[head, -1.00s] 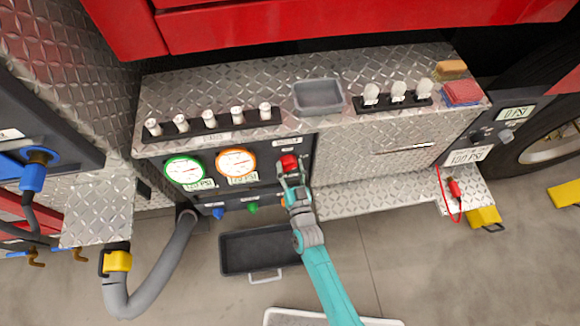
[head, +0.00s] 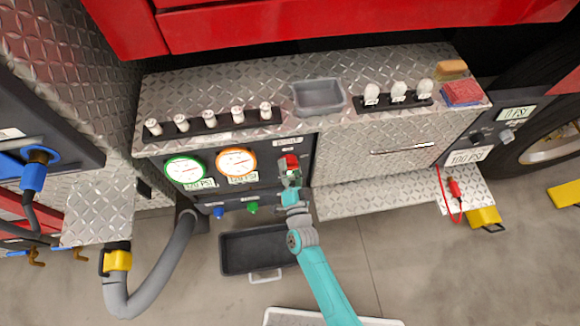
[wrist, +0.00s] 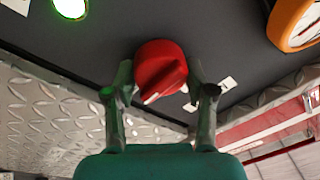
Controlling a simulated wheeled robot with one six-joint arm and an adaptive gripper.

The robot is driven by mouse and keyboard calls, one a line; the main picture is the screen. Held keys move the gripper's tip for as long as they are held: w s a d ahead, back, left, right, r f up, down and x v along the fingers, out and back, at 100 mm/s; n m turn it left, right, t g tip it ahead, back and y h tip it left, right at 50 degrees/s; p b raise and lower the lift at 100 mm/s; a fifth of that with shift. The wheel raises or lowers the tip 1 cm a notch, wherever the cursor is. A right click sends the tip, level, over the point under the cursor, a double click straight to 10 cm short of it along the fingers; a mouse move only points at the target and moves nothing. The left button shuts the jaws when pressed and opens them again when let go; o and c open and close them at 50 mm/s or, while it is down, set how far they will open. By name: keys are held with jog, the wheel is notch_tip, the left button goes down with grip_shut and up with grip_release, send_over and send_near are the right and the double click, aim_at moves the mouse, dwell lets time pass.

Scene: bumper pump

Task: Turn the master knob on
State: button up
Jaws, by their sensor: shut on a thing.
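The red master knob (head: 290,161) is on the dark panel, to the right of the orange-ringed gauge, in the head view. In the wrist view the red knob (wrist: 160,65) has a raised grip bar with a white mark pointing to the lower left. My gripper (head: 289,172) is shut on the knob, with one finger on each side of it. In the wrist view my gripper (wrist: 158,85) shows its two fingers flanking the knob. The knob's small label is too blurred to read.
The green-ringed gauge (head: 185,168) and orange-ringed gauge (head: 237,163) are left of the knob. A blue knob (head: 218,212) and a green knob (head: 253,208) are below them. A dark tray (head: 232,263) lies on the floor. A grey bin (head: 340,98) stands on the ledge above.

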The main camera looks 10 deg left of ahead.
dwell(0.3)
jog(key=o, duration=1.2)
jog(key=shift+c, duration=0.2)
jog(key=v, duration=1.2)
jog(key=shift+d+f, duration=0.1)
